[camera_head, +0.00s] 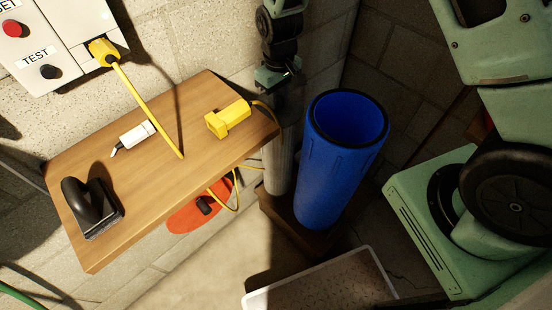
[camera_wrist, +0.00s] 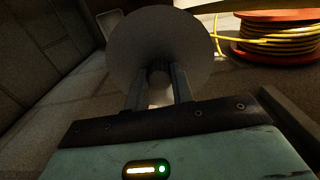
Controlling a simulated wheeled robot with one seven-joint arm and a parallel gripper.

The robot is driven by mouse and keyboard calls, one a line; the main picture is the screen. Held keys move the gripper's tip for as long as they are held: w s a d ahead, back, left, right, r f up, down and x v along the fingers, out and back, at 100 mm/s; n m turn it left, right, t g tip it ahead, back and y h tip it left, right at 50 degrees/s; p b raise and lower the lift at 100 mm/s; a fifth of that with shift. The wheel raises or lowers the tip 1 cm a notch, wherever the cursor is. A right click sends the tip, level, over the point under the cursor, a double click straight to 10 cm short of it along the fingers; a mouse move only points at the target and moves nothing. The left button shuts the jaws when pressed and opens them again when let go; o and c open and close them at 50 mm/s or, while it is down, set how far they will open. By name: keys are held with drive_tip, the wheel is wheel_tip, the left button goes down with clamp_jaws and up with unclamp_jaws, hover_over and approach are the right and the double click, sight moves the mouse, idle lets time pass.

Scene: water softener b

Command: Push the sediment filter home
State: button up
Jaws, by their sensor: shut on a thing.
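The pale sediment filter (camera_head: 281,165) is a long upright cylinder, just left of the blue housing (camera_head: 335,175) in the head view and outside it. The housing has an open, dark-rimmed top and stands slightly tilted in the picture. My gripper (camera_head: 277,80) is above the filter, with its fingers shut on the filter's top. In the wrist view my gripper (camera_wrist: 160,88) closes at the centre of the filter's round pale end (camera_wrist: 160,40). The filter's lower end is partly hidden beside the housing.
A wooden shelf (camera_head: 150,190) left of the filter carries a yellow plug, a white marker-like tool and a black-handled block. A red cable reel (camera_wrist: 275,45) with yellow cable is below. A pale-rimmed tray (camera_head: 382,272) lies in front. Block walls stand close behind.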

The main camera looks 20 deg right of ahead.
wheel_tip(320, 180, up, 46)
drive_tip(key=p, duration=3.4)
drive_tip(key=shift+p, duration=0.3)
